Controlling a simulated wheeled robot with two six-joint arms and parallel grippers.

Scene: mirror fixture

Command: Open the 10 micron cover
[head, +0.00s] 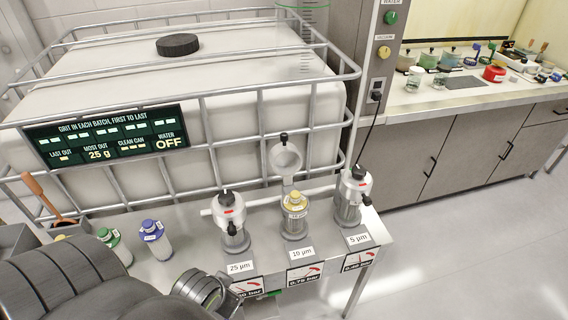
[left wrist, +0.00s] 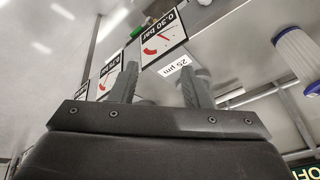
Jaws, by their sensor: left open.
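The 10 µm housing (head: 295,222) stands in the middle of three on the bench, with a yellow-topped cartridge (head: 295,200) showing in it. Its white ring-shaped cover (head: 285,160) stands raised behind it, black knob at the top. The 25 µm housing (head: 234,236) on the left and the 5 µm housing (head: 348,212) on the right wear their white covers. My left arm fills the lower left of the head view, its fingers not clear there. In the left wrist view my left gripper (left wrist: 160,82) is open near the 25 µm label (left wrist: 176,66). My right gripper is not in view.
Pressure gauge cards (head: 304,274) hang along the bench front. Green-capped (head: 115,246) and blue-capped (head: 155,240) cartridges stand on the left. A caged white tank (head: 130,80) stands behind, with a sign reading water off. A side counter (head: 455,96) holds jars. The floor at right is clear.

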